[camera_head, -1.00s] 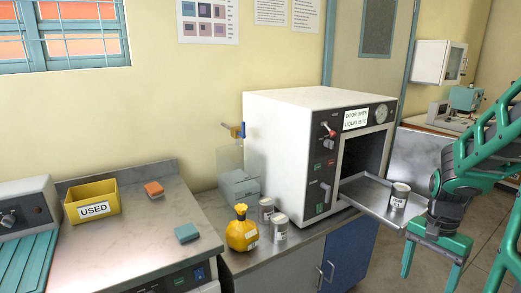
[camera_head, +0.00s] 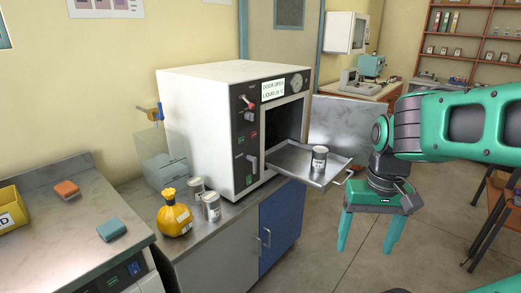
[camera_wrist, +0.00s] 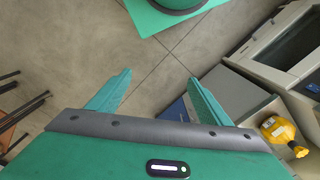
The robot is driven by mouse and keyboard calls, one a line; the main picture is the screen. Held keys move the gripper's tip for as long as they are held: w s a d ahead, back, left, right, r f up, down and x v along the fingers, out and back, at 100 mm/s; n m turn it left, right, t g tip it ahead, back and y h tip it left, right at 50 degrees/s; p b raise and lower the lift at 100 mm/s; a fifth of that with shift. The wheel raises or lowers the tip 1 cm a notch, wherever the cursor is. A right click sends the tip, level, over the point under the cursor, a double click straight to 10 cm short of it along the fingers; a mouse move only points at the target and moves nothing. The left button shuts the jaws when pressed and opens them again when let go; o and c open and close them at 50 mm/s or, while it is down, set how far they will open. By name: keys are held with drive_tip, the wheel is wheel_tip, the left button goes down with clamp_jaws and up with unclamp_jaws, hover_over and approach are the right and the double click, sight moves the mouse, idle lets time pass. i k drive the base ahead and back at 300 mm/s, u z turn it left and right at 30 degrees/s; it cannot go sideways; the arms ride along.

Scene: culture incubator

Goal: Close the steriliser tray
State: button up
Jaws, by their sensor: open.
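The steriliser (camera_head: 205,120) is a white box with a dark front panel, its door (camera_head: 350,135) swung open to the right. Its metal tray (camera_head: 300,168) is slid out of the chamber, with a labelled can (camera_head: 319,159) standing on it near the outer end. A small handle (camera_head: 343,178) shows at the tray's front edge. My gripper (camera_head: 367,243) points down with its fingers apart and empty, to the right of the tray and lower in the picture. In the wrist view the open gripper (camera_wrist: 156,92) is above bare floor; the tray cannot be made out there.
Two cans (camera_head: 211,207) and a yellow bottle (camera_head: 174,216) stand on the counter left of the steriliser. A clear container (camera_head: 163,160) stands behind them. A blue cabinet door (camera_head: 281,222) is below the tray. The floor (camera_head: 310,265) in front is clear.

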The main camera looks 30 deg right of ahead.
sight(307, 163)
drive_tip(key=z, duration=0.75)
drive_tip(key=k, duration=0.95)
drive_tip(key=z, duration=0.25)
drive_tip(key=i, duration=1)
